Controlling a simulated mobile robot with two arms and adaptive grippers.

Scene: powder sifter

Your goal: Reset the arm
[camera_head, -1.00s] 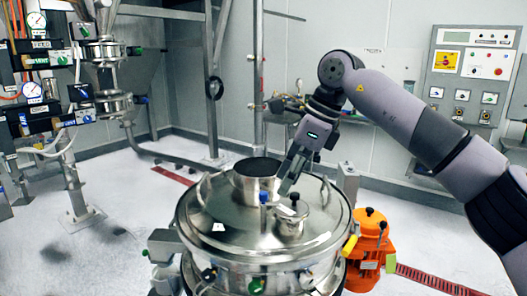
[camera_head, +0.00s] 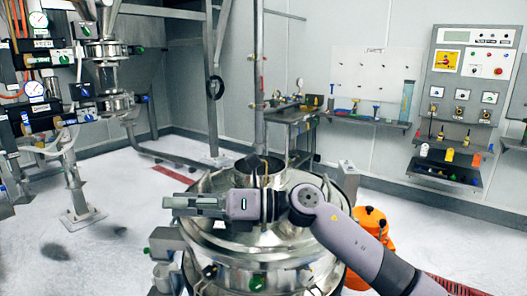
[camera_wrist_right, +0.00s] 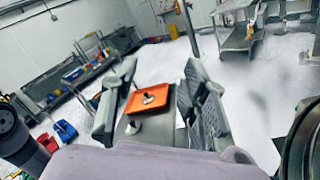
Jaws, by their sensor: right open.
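My right arm comes in from the lower right in the head view. Its right gripper (camera_head: 178,206) points left, level, in front of and partly over the round steel sifter (camera_head: 235,264). In the right wrist view the two fingers of the gripper (camera_wrist_right: 158,76) stand apart with nothing held between them. The arm hides part of the sifter's lid. I cannot tell the exact gap between the arm and the lid. My left gripper is not in view.
A control panel (camera_head: 472,66) hangs on the right wall. Steel pipework with gauges (camera_head: 38,88) stands at the left. The wrist view shows an orange tray (camera_wrist_right: 148,98) beyond the fingers. White floor is open at the left.

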